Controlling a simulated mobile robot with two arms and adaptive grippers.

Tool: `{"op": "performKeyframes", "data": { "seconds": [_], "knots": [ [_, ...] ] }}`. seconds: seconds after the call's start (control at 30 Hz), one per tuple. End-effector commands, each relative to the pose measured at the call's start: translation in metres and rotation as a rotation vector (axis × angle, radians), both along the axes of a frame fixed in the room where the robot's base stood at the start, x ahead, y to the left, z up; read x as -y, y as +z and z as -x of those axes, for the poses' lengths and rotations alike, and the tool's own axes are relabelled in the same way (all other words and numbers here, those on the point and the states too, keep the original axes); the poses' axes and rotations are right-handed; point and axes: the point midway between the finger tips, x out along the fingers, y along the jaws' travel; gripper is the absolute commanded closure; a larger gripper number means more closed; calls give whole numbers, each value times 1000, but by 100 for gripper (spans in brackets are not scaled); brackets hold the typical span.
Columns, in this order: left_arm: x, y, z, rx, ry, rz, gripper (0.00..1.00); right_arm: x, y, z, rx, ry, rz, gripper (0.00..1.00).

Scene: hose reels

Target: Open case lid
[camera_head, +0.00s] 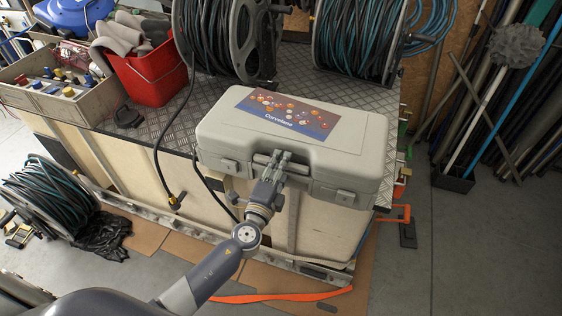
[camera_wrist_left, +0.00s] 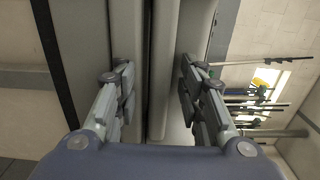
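A light grey hard case (camera_head: 355,140) lies flat on the metal-topped bench, its lid shut. A coloured label (camera_head: 288,113) is on the lid. Two latches sit on its front side, a left one (camera_head: 229,166) and a right one (camera_head: 344,198). My left gripper (camera_head: 275,163) is at the front middle of the case, by the handle. In the left wrist view its fingers (camera_wrist_left: 158,78) are spread apart, with a long grey bar, seemingly the handle (camera_wrist_left: 163,65), between them. I cannot tell if either finger touches it. My right gripper does not show.
Two hose reels (camera_head: 225,40) (camera_head: 357,42) stand behind the case on the bench (camera_head: 170,125). A red bucket (camera_head: 147,76) with gloves and a box of fittings (camera_head: 70,112) are to the left. Pipes and rods (camera_head: 490,110) lean at the right. An orange strap (camera_head: 280,297) lies on the floor.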

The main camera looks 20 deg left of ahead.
Motion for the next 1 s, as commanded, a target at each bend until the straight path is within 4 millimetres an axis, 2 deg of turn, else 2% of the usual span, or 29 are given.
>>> {"op": "performKeyframes", "data": {
  "seconds": [0.13, 0.37, 0.4, 0.5, 0.57, 0.83, 1.0],
  "knots": [
    [0, 0, -8, 0, 0, 1, 63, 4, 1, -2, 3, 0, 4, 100],
    [0, 0, -8, -1, 0, 1, 63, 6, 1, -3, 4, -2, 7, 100],
    [0, 0, -8, -1, 0, 1, 66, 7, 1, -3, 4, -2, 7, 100],
    [0, 0, -8, -1, 0, 1, 88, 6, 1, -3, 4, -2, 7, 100],
    [0, 0, -8, -1, 0, 1, 100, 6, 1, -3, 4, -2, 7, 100],
    [0, 1, -8, -4, 1, 1, 100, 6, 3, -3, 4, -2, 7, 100],
    [0, 8, -12, -20, 2, 1, 100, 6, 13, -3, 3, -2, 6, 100]
  ]
}}
